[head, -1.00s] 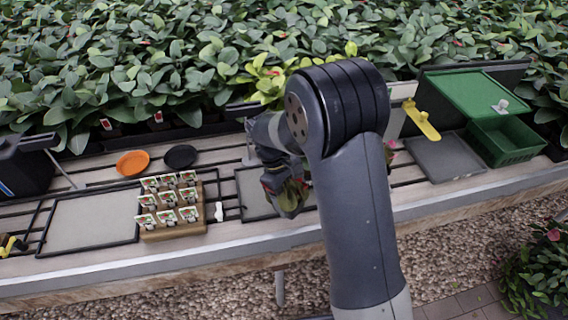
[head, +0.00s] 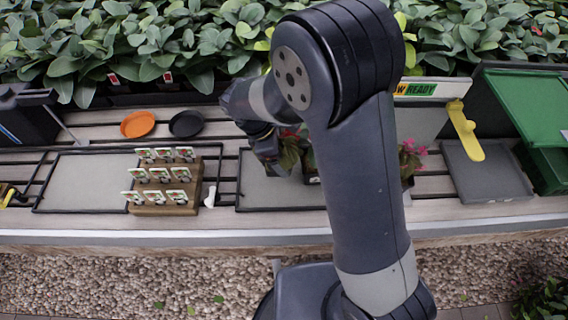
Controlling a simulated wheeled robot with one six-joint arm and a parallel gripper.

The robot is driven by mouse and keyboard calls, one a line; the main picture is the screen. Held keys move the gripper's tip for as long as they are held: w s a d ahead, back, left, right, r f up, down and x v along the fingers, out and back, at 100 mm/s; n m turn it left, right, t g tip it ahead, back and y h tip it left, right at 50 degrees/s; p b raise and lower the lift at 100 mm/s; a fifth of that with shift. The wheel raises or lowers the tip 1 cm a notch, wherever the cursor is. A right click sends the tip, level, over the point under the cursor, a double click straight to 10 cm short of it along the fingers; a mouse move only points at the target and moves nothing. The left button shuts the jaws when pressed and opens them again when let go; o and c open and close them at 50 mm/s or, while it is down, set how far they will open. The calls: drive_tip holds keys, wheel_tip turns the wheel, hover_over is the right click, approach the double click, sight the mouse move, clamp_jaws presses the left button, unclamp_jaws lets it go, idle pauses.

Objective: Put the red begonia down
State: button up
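A plant with green leaves and a bit of red, likely the red begonia (head: 291,154), shows just left of my upright arm link, over or on the grey tray (head: 262,190) in the middle of the bench. My gripper (head: 270,163) points down at the plant's left side, close to its leaves. My arm covers part of the plant, and its pot is mostly hidden. I cannot tell whether the fingers are shut on it, nor whether it rests on the tray.
A pink-flowered plant (head: 410,160) stands right of my arm. Left are a wooden label block (head: 165,207), an empty grey tray (head: 88,183), an orange saucer (head: 138,124) and a black saucer (head: 186,124). Right are a grey tray (head: 485,172), a yellow tool (head: 463,132) and a green crate (head: 548,168).

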drive_tip(key=shift+f, duration=2.4)
drive_tip(key=shift+f, duration=0.15)
drive_tip(key=o, duration=1.3)
drive_tip(key=shift+c, duration=0.2)
